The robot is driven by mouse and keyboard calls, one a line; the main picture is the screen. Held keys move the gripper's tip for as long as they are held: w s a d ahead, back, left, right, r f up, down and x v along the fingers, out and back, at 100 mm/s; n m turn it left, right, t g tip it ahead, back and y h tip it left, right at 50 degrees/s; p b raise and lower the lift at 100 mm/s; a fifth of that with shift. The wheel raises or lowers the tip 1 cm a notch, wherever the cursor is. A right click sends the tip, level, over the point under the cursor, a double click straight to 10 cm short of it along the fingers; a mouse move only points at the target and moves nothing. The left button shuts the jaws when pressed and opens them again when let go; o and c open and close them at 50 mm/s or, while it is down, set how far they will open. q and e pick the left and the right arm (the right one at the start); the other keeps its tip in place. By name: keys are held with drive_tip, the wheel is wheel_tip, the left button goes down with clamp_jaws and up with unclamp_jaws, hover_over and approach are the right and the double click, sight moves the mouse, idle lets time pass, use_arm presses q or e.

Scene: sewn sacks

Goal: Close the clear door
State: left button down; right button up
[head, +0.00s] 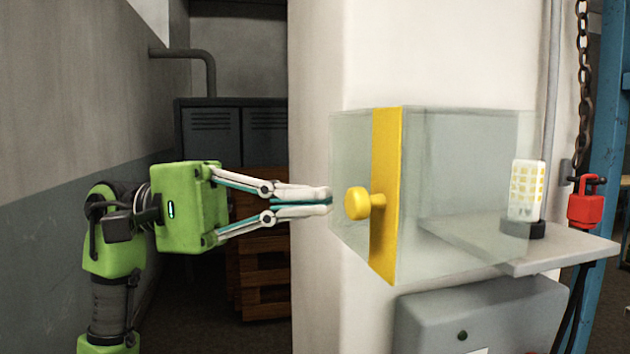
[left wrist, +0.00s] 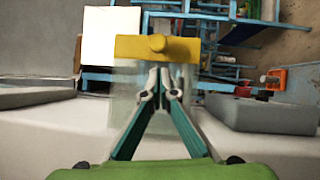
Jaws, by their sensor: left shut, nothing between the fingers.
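The clear door (head: 465,175) is a see-through panel with an upright yellow strip (head: 385,200) along one side. A round yellow knob (head: 358,203) sticks out to the left from the strip. More clear panel shows left of the strip; I cannot tell how the panels join. My left gripper (head: 330,201) is shut and empty, level with the knob and a little left of it, its tips by the clear panel's left edge. In the left wrist view, the fingertips (left wrist: 160,78) lie just below the yellow strip (left wrist: 180,49) and knob (left wrist: 157,43). My right gripper is out of view.
A white and yellow device (head: 526,190) on a dark base stands on a grey shelf (head: 560,250) behind the clear panel. A grey box (head: 480,310) is below. A chain with a red block (head: 586,205) hangs at the right. A pale pillar (head: 315,80) stands behind.

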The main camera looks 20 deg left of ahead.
use_arm(q)
drive_tip(key=shift+s+d+r+p, duration=0.25)
drive_tip(key=shift+s+d+p, duration=0.1)
drive_tip(key=shift+s+d, duration=0.5)
drive_tip(key=shift+f, duration=0.1)
